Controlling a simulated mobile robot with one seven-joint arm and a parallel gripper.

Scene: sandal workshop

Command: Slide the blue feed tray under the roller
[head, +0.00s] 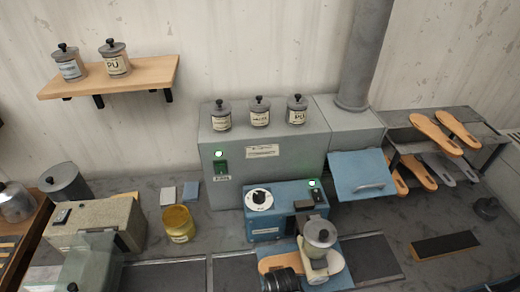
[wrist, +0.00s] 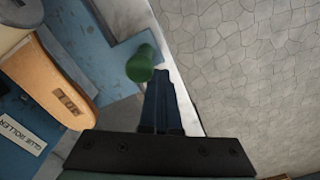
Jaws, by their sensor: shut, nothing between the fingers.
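The blue feed tray (wrist: 72,28) lies at the left of the wrist view, with a tan sole (wrist: 55,85) on it. A blue tab at the tray's edge carries a green knob (wrist: 140,63). My gripper (wrist: 162,75) is shut and empty. Its fingertips are close beside the knob; I cannot tell whether they touch it. A "GLUE ROLLER" label (wrist: 22,126) is on a dark part at the lower left. In the head view, the blue machine (head: 262,226) stands behind the tan sole (head: 275,262); my arm hides part of that area. The roller itself is not clearly seen.
A pale bench edge (wrist: 180,65) runs beside my gripper, with tiled floor (wrist: 250,60) beyond. In the head view, a yellow pot (head: 178,224) stands left of the machine. A dark block (head: 445,245) lies on the right, and a rack (head: 420,120) holds soles behind it.

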